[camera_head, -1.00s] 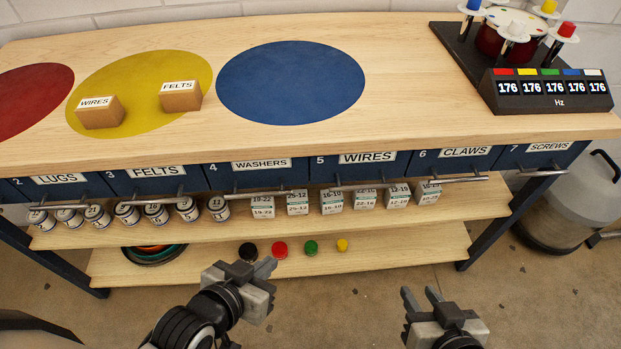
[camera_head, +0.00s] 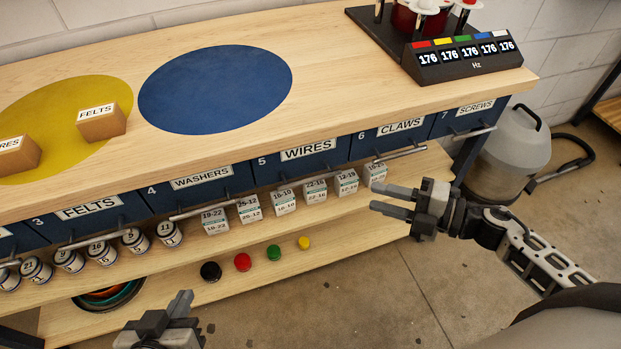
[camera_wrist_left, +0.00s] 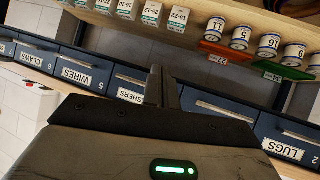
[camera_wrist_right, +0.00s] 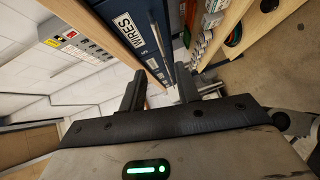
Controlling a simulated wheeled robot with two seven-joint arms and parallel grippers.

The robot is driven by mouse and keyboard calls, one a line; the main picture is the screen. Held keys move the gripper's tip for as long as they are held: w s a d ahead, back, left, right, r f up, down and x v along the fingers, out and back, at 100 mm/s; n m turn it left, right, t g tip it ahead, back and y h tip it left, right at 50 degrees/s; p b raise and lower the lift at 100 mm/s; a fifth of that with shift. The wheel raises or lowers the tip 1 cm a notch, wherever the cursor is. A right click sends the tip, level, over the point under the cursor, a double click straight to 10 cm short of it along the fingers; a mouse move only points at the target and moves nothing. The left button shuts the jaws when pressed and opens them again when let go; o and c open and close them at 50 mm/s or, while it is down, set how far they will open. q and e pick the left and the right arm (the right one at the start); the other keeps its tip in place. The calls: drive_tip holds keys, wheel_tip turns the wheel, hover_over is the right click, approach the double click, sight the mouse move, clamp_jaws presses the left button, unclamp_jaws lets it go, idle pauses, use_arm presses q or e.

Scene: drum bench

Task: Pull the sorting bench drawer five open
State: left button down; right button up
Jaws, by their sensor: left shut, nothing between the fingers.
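Drawer five, labelled WIRES (camera_head: 308,150), is in the bench's front row between WASHERS and CLAWS. Its front looks flush with its neighbours, so it appears shut. It also shows in the right wrist view (camera_wrist_right: 128,28), with a bar handle (camera_wrist_right: 160,48) along it. My right gripper (camera_head: 388,201) is open and empty, in front of the bench, to the right of drawer five and apart from it. My left gripper (camera_head: 182,304) is shut and empty, low in front of the bench at the bottom of the head view, away from drawer five.
Drawers WASHERS (camera_head: 202,178) and CLAWS (camera_head: 400,128) flank it with similar bar handles. A shelf below holds small boxes (camera_head: 285,202) and tins (camera_head: 136,242). A grey canister vacuum (camera_head: 505,150) stands at the right end. The floor in front is clear.

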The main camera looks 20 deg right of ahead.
sight(311, 178)
drive_tip(key=x, duration=1.5)
drive_tip(key=shift+w+a+p, duration=0.1)
drive_tip(key=shift+a+p, duration=0.05)
drive_tip(key=shift+p, duration=0.15)
clamp_jaws()
